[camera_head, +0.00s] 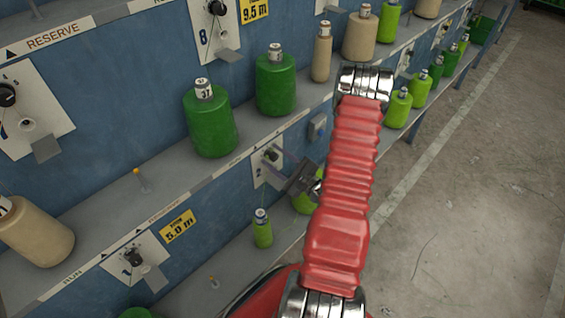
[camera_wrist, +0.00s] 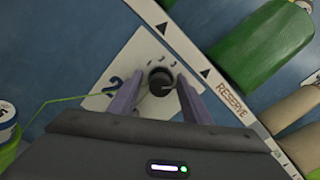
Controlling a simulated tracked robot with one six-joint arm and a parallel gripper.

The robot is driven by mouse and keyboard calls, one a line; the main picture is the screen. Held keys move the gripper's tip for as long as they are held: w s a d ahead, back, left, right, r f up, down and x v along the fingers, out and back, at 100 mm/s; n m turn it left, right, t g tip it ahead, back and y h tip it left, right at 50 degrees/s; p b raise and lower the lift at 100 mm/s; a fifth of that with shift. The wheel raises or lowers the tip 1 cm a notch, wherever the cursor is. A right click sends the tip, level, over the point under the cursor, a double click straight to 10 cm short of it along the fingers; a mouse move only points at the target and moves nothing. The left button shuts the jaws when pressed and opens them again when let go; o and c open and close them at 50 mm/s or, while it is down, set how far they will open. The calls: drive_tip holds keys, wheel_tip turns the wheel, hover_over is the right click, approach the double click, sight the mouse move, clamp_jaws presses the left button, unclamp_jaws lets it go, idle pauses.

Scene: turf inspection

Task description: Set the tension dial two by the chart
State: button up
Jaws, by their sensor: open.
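Dial two is a black knob (camera_wrist: 161,80) on a white plate (camera_wrist: 98,100) marked with a blue 2 and small scale marks. In the wrist view the knob lies between the two grey-purple fingers of my gripper (camera_wrist: 158,92), which are open. I cannot tell whether either finger touches it. A pale pointer line shows on the knob; its exact setting is unclear. In the head view my gripper (camera_head: 285,168) reaches left to this plate (camera_head: 260,174), partly covering it. A green thread (camera_wrist: 60,101) runs to the plate from the left. I see no readable chart.
Green cones (camera_head: 210,125) and tan cones (camera_head: 361,36) stand on the upper shelf. A small lime cone (camera_head: 262,230) stands below the gripper. Other dial plates (camera_head: 150,256) and yellow signs (camera_head: 177,226) line the blue panels. Open concrete floor (camera_head: 470,170) lies to the right.

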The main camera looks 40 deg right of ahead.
drive_tip(key=s, duration=1.3)
drive_tip(key=shift+s+d, duration=0.2)
drive_tip(key=shift+s, duration=0.15)
idle(0.4)
